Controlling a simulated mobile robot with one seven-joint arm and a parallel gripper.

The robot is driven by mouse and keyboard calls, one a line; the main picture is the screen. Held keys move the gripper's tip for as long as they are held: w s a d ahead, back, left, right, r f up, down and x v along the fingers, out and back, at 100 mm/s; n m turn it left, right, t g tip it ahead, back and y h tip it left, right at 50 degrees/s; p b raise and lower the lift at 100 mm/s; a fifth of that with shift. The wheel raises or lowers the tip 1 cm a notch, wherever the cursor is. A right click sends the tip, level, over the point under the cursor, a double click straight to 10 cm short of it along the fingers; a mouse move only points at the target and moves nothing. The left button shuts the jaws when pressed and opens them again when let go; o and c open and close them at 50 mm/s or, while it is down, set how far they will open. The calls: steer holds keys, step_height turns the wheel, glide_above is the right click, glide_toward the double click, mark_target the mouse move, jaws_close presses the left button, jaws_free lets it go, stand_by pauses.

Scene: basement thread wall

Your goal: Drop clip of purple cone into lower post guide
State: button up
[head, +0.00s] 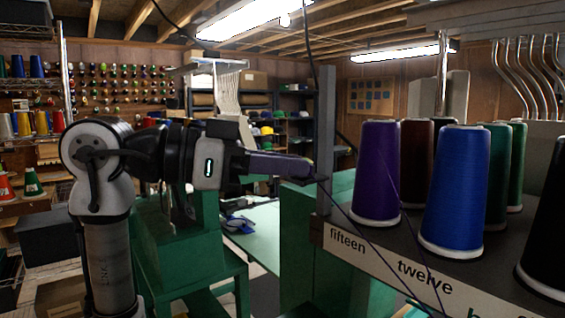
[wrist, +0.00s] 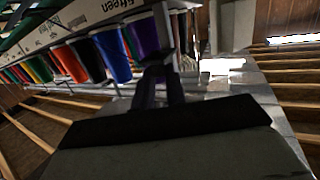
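The purple cone (head: 376,175) stands upright on the rack shelf, right of a grey upright post (head: 326,130). My gripper (head: 310,170) points right, with its fingertips beside this post. The fingers look closed on a small dark piece, apparently the thread clip; it is too small to see clearly. A purple thread (head: 362,227) runs from the fingertips down to the right. A small dark bracket (head: 318,181) at the post, by the fingertips, may be the lower post guide; I cannot tell whether the clip touches it. In the wrist view, my fingers (wrist: 157,70) converge below the purple cone (wrist: 143,36).
A blue cone (head: 454,190) and several other cones stand close by on the shelf. The shelf's front carries a white label strip (head: 380,262). Bent metal tubes (head: 515,75) rise behind. A green table (head: 255,235) lies beyond my arm.

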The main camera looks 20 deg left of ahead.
steer(key=o, duration=0.5)
steer(key=b+v, duration=0.3)
steer(key=v, duration=1.1)
